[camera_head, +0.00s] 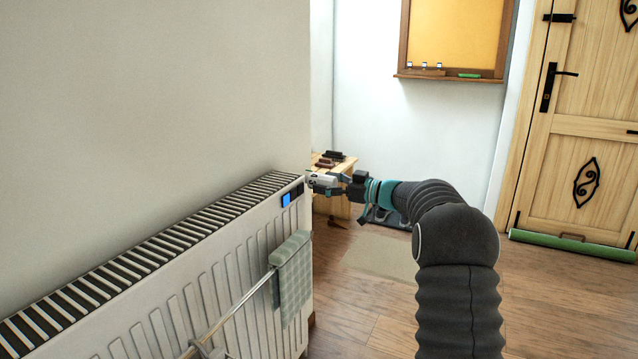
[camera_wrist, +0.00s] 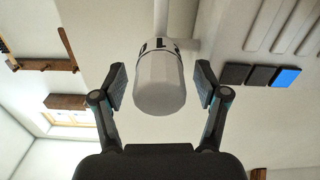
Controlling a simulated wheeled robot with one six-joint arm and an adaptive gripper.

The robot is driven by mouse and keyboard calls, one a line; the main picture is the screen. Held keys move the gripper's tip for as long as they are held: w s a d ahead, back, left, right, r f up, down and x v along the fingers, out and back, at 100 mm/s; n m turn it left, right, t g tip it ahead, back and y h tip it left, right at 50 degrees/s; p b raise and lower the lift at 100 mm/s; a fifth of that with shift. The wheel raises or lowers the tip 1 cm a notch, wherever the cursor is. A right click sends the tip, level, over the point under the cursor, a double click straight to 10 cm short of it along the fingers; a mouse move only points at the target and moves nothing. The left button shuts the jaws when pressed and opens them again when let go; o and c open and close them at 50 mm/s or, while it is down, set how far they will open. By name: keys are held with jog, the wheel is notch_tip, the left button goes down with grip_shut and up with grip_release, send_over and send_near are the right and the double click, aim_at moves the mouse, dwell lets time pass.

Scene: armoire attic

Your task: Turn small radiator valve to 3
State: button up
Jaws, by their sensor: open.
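The small radiator valve (camera_wrist: 158,82) is a white rounded knob with dark markings near its collar, in the middle of the wrist view. It also shows small at the radiator's far end in the head view (camera_head: 322,180). My gripper (camera_wrist: 160,85) is open, with one finger on each side of the knob and a visible gap at both sides. In the head view my gripper (camera_head: 330,184) is at the valve beside the radiator's top corner. The number the valve is set to is too small to read.
The white radiator (camera_head: 180,290) fills the lower left, with a blue display (camera_head: 286,199) near its end and a checked cloth (camera_head: 292,275) on a rail. A small wooden table (camera_head: 335,205) stands behind the valve. A wooden door (camera_head: 590,130) is at the right. The floor right of my arm looks clear.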

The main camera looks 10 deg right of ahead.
jog(key=shift+x, duration=1.2)
jog(key=c, duration=1.2)
jog(key=shift+o, duration=0.2)
